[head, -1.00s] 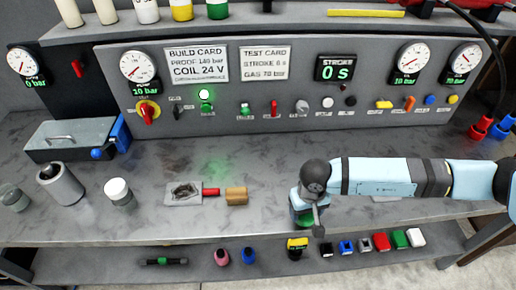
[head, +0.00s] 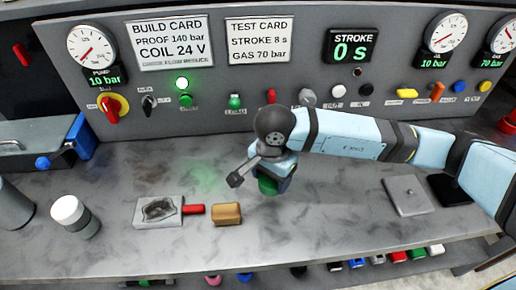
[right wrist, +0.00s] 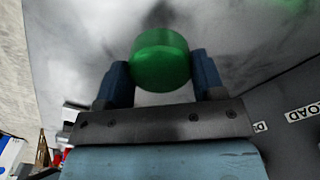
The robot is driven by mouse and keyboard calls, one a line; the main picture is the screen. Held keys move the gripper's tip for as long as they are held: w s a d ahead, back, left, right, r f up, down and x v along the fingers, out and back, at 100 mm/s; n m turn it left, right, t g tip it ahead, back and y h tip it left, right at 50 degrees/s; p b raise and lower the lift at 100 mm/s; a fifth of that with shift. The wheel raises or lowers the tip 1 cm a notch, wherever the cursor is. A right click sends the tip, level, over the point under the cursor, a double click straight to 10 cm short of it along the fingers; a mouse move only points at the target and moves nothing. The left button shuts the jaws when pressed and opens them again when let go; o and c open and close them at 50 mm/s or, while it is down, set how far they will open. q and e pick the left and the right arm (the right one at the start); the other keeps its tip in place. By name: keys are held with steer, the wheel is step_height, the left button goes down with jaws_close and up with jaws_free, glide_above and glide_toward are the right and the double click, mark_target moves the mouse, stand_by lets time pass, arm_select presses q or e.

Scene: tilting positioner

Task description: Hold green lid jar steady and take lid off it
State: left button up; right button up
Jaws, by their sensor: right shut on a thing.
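My right gripper (head: 267,184) is over the bench, right of the tan block. It is shut on a round green lid (right wrist: 161,60), which sits between the two blue fingers in the right wrist view. In the head view only a bit of the green (head: 268,187) shows below the gripper. No jar body shows under the lid, so I cannot tell whether a jar is attached to it. My left gripper is not in view.
A tan block (head: 227,214) and a grey tray with a red handle (head: 158,210) lie left of the gripper. A white-topped jar (head: 74,215) stands farther left. A grey plate (head: 406,196) lies at the right. The control panel (head: 300,75) rises behind.

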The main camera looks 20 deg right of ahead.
steer(key=w, duration=0.4)
steer(key=w+d+p, duration=0.1)
steer(key=w, duration=0.3)
steer(key=w+d, duration=0.1)
steer(key=w, duration=0.4)
steer(key=shift+d, duration=0.25)
steer(key=f, duration=0.1)
steer(key=f+p, duration=0.1)
steer(key=shift+w+d+f, duration=0.1)
steer(key=shift+w+f, duration=0.3)
steer(key=shift+w+f+p, duration=0.1)
steer(key=shift+f+p, duration=0.35)
steer(key=shift+f, duration=1.5)
steer(key=shift+w+f, duration=0.1)
steer(key=shift+f, duration=0.25)
steer(key=o, duration=1)
steer(key=shift+r, duration=0.55)
step_height(320, 180, up, 5)
steer(key=shift+r+b, duration=0.2)
steer(key=shift+b, duration=0.25)
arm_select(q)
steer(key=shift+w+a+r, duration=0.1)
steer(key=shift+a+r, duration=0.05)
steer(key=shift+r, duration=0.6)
arm_select(e)
steer(key=shift+r, duration=0.65)
